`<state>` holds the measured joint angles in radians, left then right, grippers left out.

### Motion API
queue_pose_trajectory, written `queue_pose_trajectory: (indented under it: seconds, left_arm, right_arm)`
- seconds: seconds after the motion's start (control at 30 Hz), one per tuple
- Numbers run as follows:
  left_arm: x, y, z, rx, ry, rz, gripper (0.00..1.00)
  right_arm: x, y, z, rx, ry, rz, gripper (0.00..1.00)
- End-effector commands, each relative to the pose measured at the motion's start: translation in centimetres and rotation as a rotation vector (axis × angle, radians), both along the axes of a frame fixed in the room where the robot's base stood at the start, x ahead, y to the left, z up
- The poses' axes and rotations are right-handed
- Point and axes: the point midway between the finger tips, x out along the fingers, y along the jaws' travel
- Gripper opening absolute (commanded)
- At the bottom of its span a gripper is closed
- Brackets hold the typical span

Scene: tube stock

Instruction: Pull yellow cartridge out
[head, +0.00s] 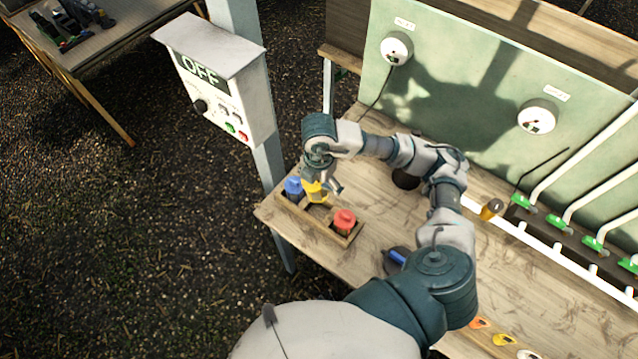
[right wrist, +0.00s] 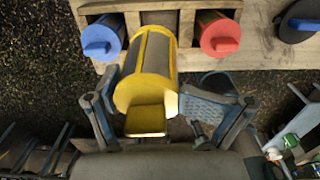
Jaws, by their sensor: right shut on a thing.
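The yellow cartridge (head: 314,191) is at the middle slot of a small wooden rack (head: 318,222), between the blue and red cartridges. In the right wrist view the yellow cartridge (right wrist: 150,88) has a grey body, yellow edges and a yellow tab, and it stands out nearer the camera than its neighbours. My right gripper (head: 326,187) is shut on it, with a finger on each side in the right wrist view (right wrist: 152,100). I cannot tell whether its far end is still inside the slot. My left gripper is not in view.
The blue cartridge (head: 293,187) and red cartridge (head: 344,220) sit in the outer slots. The rack stands near the left edge of the wooden table (head: 380,240). A white control box reading OFF (head: 215,80) stands beyond it. White pipes with green valves (head: 565,215) are at right.

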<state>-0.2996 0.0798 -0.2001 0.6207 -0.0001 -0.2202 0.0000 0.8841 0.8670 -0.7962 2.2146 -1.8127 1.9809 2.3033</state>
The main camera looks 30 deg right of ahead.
Motion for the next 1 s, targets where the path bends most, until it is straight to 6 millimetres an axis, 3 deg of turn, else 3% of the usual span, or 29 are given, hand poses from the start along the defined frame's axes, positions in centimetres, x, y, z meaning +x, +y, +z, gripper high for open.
queue_pose_trajectory:
  seconds: [0.57,1.0]
  left_arm:
    - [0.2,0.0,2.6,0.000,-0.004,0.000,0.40]
    - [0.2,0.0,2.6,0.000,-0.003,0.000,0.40]
  right_arm:
    - [0.0,0.0,3.3,0.000,-0.001,0.000,0.15]
    - [0.1,0.0,3.3,0.001,0.000,0.043,0.15]
